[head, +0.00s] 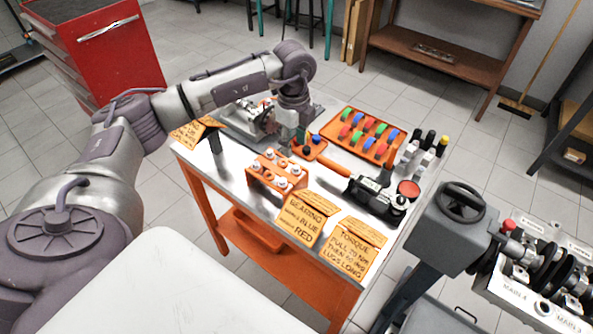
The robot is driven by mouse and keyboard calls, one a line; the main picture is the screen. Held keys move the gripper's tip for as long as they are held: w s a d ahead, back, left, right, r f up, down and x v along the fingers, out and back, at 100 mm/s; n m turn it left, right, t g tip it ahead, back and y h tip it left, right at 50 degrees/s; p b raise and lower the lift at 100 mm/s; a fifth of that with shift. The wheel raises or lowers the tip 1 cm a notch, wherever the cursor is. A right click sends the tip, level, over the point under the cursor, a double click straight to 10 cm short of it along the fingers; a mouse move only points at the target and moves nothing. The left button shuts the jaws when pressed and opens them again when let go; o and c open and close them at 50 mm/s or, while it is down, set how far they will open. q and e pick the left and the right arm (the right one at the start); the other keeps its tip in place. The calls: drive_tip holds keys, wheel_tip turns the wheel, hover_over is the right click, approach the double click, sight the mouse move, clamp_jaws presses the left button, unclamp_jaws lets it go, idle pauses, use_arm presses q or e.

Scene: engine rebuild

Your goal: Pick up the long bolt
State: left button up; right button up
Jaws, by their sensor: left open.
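An orange bolt rack (262,185) stands on the metal-topped cart, with several pale-headed bolts (281,183) upright in it. I cannot tell from their heads which bolt is the long one. My left arm reaches in from the left over the cart, and its wrist points down. My left gripper (284,130) is open just behind the rack, apart from the bolt heads. Its fingertips are small and partly lost among the things behind it. My right gripper is not in view.
An orange tray (357,134) of red, green and blue pieces lies behind. Tan instruction cards (303,218) stand at the front edge. An engine block (545,285) is at the right; a red tool cabinet (100,45) is back left.

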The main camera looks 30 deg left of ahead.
sight(295, 166)
use_arm(q)
drive_tip(key=shift+f, duration=0.8)
drive_tip(key=f+p, duration=0.1)
drive_tip(key=f, duration=0.1)
drive_tip(key=f+p, duration=0.1)
drive_tip(key=f, duration=0.2)
drive_tip(key=shift+s+d, duration=0.1)
drive_tip(key=shift+d, duration=0.1)
drive_tip(key=shift+f, duration=0.2)
clamp_jaws()
